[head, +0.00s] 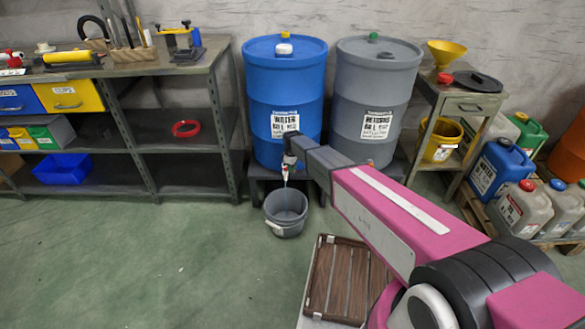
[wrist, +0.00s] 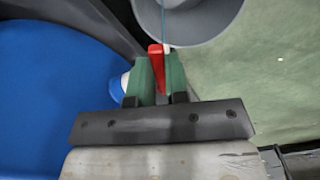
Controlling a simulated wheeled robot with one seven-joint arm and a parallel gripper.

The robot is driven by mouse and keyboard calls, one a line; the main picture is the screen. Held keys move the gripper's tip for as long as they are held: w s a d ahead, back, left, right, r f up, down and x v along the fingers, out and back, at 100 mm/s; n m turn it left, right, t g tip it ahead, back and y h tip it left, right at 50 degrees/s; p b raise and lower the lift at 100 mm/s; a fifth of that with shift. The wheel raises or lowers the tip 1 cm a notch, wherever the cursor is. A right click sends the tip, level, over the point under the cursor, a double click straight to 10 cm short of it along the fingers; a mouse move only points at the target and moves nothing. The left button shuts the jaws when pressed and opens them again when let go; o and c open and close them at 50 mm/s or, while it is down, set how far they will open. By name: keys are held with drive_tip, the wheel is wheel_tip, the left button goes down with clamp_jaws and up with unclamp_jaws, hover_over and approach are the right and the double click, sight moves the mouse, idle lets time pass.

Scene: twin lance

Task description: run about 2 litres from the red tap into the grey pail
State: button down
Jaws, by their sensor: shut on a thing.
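The red tap (wrist: 156,58) is low on the front of the blue drum (head: 285,95). Its red lever sits between the green fingertips of my gripper (wrist: 160,80), which is shut on it. In the head view my gripper (head: 290,160) hides most of the tap. The grey pail (head: 286,226) stands upright on the floor below the tap. Its rim also shows at the top of the wrist view (wrist: 205,30). A thin pale line, seemingly a water stream, runs from the tap toward the pail. The level inside cannot be read.
A grey drum (head: 375,90) stands right of the blue one on the same low stand. A slatted wooden rack (head: 345,285) lies right of the pail. Shelving (head: 150,120) is at left, jerrycans (head: 500,165) at right. The green floor left of the pail is clear.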

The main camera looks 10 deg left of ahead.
drive_tip(key=shift+s+a+m, duration=0.1)
drive_tip(key=shift+s+m, duration=0.15)
drive_tip(key=shift+m, duration=0.65)
drive_tip(key=shift+s+a+m, duration=0.1)
drive_tip(key=shift+s+m, duration=0.15)
drive_tip(key=shift+m, duration=0.65)
drive_tip(key=c, duration=1.1)
unclamp_jaws()
wheel_tip(320, 180, up, 11)
drive_tip(key=shift+f, duration=0.1)
